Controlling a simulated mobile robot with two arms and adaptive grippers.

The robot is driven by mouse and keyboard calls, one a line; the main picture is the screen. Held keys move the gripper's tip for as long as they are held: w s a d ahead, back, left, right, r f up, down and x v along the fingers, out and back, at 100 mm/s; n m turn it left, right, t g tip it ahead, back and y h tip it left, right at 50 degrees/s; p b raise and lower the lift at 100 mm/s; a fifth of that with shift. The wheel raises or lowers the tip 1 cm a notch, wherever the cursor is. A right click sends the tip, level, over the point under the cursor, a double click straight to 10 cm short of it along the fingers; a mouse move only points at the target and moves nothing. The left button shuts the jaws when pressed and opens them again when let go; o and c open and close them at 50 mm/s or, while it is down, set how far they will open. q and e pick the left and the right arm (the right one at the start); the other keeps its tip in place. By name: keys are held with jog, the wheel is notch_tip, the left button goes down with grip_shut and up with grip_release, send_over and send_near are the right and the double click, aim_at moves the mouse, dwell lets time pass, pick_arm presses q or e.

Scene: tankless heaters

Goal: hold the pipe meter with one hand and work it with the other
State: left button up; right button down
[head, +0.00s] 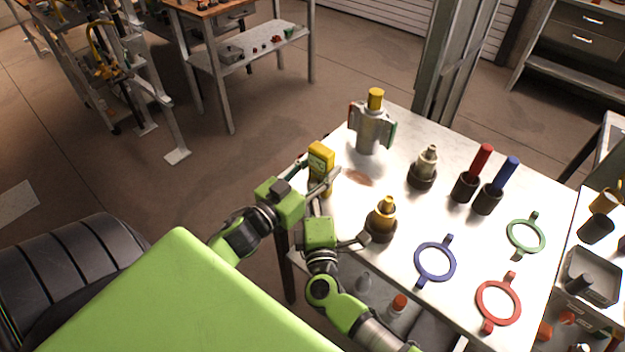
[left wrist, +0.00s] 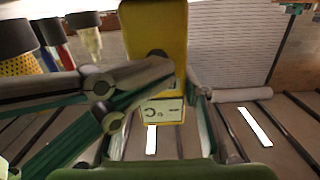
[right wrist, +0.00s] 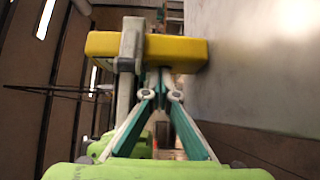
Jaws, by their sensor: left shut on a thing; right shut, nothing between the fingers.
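The pipe meter is a yellow box (head: 320,158) at the left edge of the table in the head view. My left gripper (head: 323,179) is shut on it. In the left wrist view the yellow meter (left wrist: 155,38) stands between the fingers, with a small pale display (left wrist: 161,110) low on it. My right gripper (head: 318,203) is just below the left one, shut and empty. In the right wrist view the meter (right wrist: 185,50) lies across the picture, beyond the closed right fingertips (right wrist: 160,82). Whether those fingertips touch it I cannot tell.
The metal table (head: 400,270) holds a silver canister with a yellow top (head: 370,128), brass fittings on dark bases (head: 381,222), red (head: 481,158) and blue (head: 507,172) handled tools, and blue (head: 434,262), green (head: 526,237) and red (head: 498,302) rings.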

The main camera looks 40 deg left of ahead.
pick_arm(q)
jog(key=shift+s, duration=0.1)
pick_arm(e)
jog(key=shift+w+d+f, duration=0.4)
jog(key=shift+w+d, duration=0.25)
pick_arm(q)
jog(key=shift+a, duration=0.1)
pick_arm(e)
jog(key=shift+d, duration=0.1)
jog(key=shift+s+d+f, duration=0.1)
jog(key=shift+s, duration=0.15)
pick_arm(q)
jog(key=shift+f, duration=0.15)
pick_arm(e)
jog(key=s+a+v, duration=0.1)
jog(key=v, duration=0.8)
jog(key=shift+s+r, duration=0.2)
jog(key=shift+r, duration=0.15)
jog(key=shift+d, duration=0.1)
pick_arm(q)
jog(key=o, duration=1.3)
jog(key=shift+o, duration=0.2)
